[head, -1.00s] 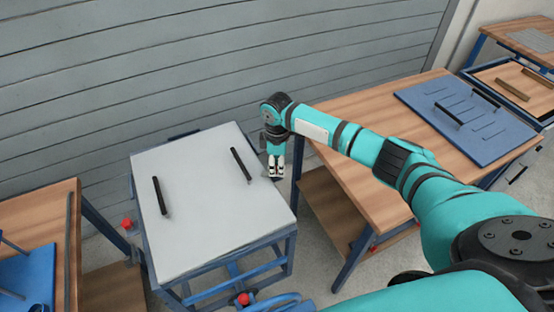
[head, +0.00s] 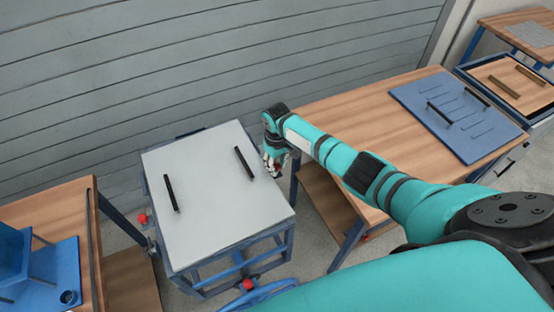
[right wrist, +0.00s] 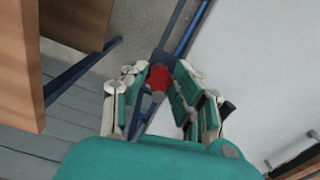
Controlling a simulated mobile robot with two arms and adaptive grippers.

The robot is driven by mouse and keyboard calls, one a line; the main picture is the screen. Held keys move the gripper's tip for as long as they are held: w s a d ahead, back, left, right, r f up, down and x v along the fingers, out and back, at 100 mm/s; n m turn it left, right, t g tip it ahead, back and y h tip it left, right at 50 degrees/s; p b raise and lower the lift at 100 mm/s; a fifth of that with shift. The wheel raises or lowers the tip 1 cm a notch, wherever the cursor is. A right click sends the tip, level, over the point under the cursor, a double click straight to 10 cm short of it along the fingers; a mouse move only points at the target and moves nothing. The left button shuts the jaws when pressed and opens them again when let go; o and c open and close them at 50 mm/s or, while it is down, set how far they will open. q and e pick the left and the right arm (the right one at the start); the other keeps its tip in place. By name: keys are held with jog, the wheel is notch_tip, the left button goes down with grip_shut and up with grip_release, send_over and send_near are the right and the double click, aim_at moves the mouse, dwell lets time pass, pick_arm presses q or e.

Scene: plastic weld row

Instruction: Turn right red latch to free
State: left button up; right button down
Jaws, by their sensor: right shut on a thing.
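The right red latch (right wrist: 158,77) sits on the blue frame at the edge of the white-topped cart (head: 215,215). In the right wrist view it lies between the two fingers of my right gripper (right wrist: 156,70). In the head view my right gripper (head: 273,168) is at the cart's right edge, shut on the latch, which is mostly hidden by the fingers. Two more red knobs show on the cart, one on the left side (head: 142,218) and one at the front (head: 247,284). My left gripper is not in view.
Two black handles (head: 171,193) (head: 244,163) stand on the white top. A wooden table (head: 340,115) with a blue panel (head: 410,97) is close on the right. Another wooden table (head: 45,205) is on the left. A grey slatted wall (head: 150,70) is behind.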

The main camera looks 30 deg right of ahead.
aim_at(277, 167)
jog(key=shift+r+m+p, duration=0.1)
jog(key=shift+m+p, duration=0.95)
jog(key=shift+m, duration=1.15)
jog(key=shift+w, duration=0.1)
jog(key=c, duration=1)
grip_release()
jog(key=shift+c, duration=0.2)
notch_tip(277, 167, up, 12)
